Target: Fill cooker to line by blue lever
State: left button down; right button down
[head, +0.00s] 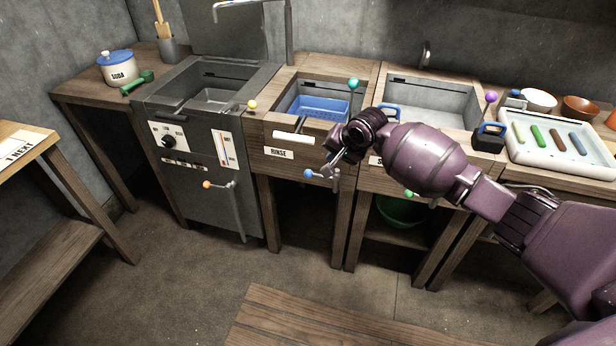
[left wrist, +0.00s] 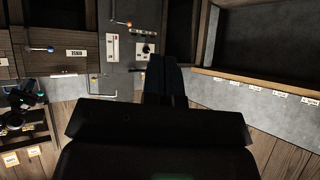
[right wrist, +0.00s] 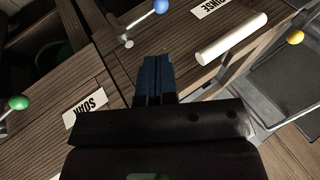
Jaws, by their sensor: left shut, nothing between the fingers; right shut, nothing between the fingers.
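The grey cooker (head: 190,205) stands left of the rinse sink, its open basin (head: 213,97) on top. A white gauge with a red mark (head: 225,150) is on its front; the fill level is too small to read. The blue lever (head: 308,173) is below the RINSE label; its blue ball (right wrist: 160,6) shows at the top of the right wrist view. My right gripper (head: 331,168) is shut and empty close to the blue lever; contact cannot be told. My left gripper (left wrist: 163,65) is shut and empty, outside the head view; its wrist view shows the cooker gauge (left wrist: 113,47).
An orange-knobbed lever (head: 207,184) is on the cooker's front. A green knob (head: 409,194) is right of my right gripper. A white bar handle (right wrist: 232,38) juts out above the blue lever. A table (head: 30,215) stands at the left and a wooden surface (head: 300,320) at the front.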

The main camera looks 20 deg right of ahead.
aim_at(310, 173)
pick_arm(q)
jog(key=shift+w+r, duration=0.1)
jog(key=shift+w, duration=0.1)
pick_arm(e)
jog(key=shift+w, duration=0.1)
pick_arm(q)
jog(key=shift+d, duration=0.1)
